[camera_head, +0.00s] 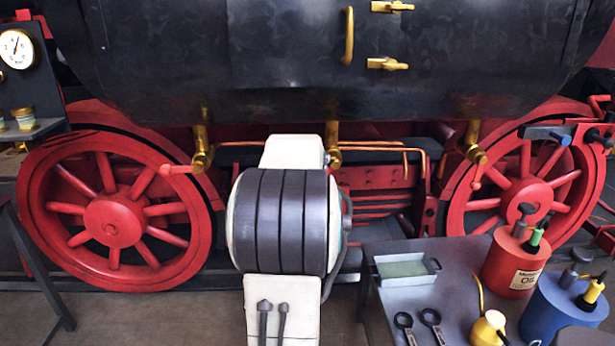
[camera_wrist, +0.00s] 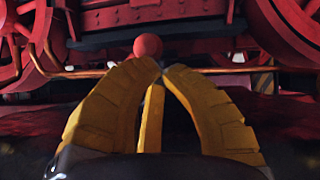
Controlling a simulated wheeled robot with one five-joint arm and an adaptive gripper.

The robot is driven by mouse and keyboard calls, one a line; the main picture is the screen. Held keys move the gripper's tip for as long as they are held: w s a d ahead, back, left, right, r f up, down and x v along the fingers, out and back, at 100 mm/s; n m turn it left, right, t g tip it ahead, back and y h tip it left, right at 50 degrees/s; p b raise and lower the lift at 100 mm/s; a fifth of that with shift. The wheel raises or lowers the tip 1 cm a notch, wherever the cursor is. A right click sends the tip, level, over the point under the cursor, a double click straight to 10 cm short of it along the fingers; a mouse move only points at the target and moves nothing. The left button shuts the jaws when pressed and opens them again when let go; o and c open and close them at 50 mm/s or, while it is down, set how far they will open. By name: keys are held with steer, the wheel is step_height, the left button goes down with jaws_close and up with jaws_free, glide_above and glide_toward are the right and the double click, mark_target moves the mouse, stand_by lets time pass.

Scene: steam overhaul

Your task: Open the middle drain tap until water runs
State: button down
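The brass middle drain tap (camera_head: 333,143) hangs under the black boiler in the head view, just behind and right of my arm's top. Its lower part is partly hidden, and I see no water there. In the wrist view a red ball knob (camera_wrist: 148,46) sits just beyond my fingertips; I cannot tell if they touch it. My gripper (camera_wrist: 160,69) has yellow fingers with tips drawn together and nothing visible between them. In the head view my arm hides the gripper. The left tap (camera_head: 202,150) and right tap (camera_head: 473,143) have red levers.
Large red wheels (camera_head: 113,222) stand left and right behind my arm. Copper pipes (camera_head: 390,149) run under the boiler (camera_head: 240,60). A grey bench (camera_head: 450,270) at lower right carries a tray (camera_head: 405,270), spanners, a red oil can (camera_head: 513,265) and a blue can (camera_head: 560,310).

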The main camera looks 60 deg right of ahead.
steer(key=shift+s+f+b, duration=0.2)
steer(key=shift+f+b, duration=0.45)
steer(key=shift+b, duration=1)
steer(key=shift+s+d+f+b, duration=0.15)
steer(key=shift+f+b, duration=0.45)
steer(key=shift+b, duration=0.55)
steer(key=shift+s+d+f+b, duration=0.2)
steer(key=shift+s+f+b, duration=0.4)
steer(key=shift+b, duration=0.65)
steer(key=shift+d+f, duration=0.1)
steer(key=shift+f, duration=0.1)
steer(key=shift+r, duration=0.15)
